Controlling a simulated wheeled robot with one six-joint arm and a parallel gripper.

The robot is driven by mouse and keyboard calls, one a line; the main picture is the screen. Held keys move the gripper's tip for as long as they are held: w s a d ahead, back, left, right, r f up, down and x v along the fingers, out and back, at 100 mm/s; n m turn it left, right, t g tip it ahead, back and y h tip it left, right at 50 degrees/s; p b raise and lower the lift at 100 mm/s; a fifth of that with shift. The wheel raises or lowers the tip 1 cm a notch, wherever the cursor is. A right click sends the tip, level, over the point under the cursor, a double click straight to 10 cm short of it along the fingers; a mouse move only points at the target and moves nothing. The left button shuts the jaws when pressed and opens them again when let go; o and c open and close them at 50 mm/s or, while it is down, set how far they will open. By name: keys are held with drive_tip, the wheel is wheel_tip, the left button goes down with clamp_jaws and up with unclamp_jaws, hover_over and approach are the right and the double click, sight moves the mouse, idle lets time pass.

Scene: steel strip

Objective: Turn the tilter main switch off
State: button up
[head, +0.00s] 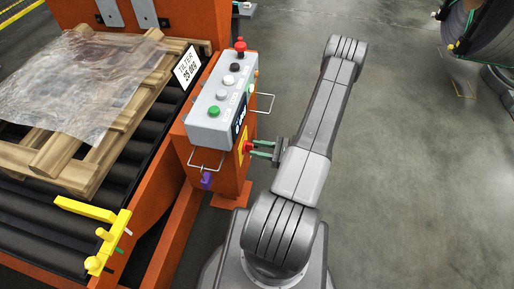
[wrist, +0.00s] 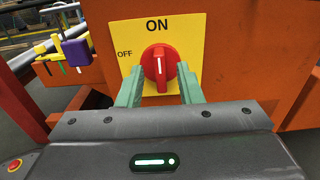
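The tilter main switch is a red rotary knob (wrist: 159,69) on a yellow plate (wrist: 190,30) marked ON at the top and OFF at the left. Its white mark stands upright, towards ON. In the head view the red knob (head: 248,147) is on the side of the orange control post. My gripper (wrist: 160,84) is open, with one green finger on each side of the knob and the raised grip between them. I cannot tell whether the fingertips touch the knob's rim. In the head view my gripper (head: 262,149) points left at the knob.
A grey button box (head: 213,127) with several buttons tops the orange post, with wire guards (head: 264,104) beside it. A purple padlock-like piece (head: 206,180) hangs below. Wooden pallets under plastic film (head: 80,85) lie on the rollers at left.

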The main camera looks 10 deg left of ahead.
drive_tip(key=shift+a, duration=0.4)
drive_tip(key=shift+c, duration=0.4)
clamp_jaws()
drive_tip(key=shift+f, duration=0.1)
drive_tip(key=n+b, duration=0.6)
drive_tip(key=b, duration=0.1)
drive_tip(key=n+b, duration=0.6)
drive_tip(key=b, duration=0.2)
drive_tip(key=n+b, duration=0.5)
drive_tip(key=b, duration=0.2)
drive_tip(key=shift+s+f+n, duration=0.25)
drive_tip(key=shift+f+n, duration=0.05)
drive_tip(key=shift+n, duration=0.1)
drive_tip(key=shift+r, duration=0.1)
